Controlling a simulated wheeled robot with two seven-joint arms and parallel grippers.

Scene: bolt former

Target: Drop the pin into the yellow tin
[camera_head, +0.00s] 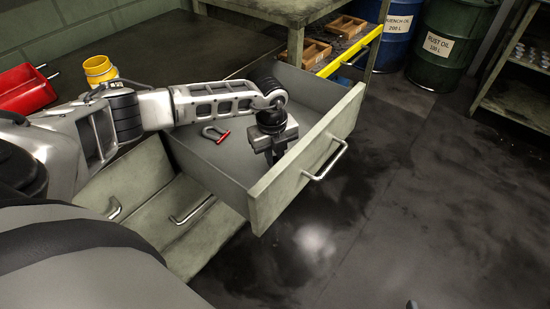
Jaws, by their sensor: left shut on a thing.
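The yellow tin (99,70) stands upright on the workbench at the upper left, behind my left arm. My left gripper (272,154) points down inside the open drawer (318,166), close to its front panel. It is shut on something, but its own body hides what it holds. A small shackle with a red bar (215,134) lies on the drawer floor to the left of the gripper, apart from it. I cannot make out a separate loose pin.
A red box (25,88) sits left of the tin on the bench. Closed drawers with handles (192,208) are below the open one. Wooden trays (316,52) and drums (446,45) stand at the back.

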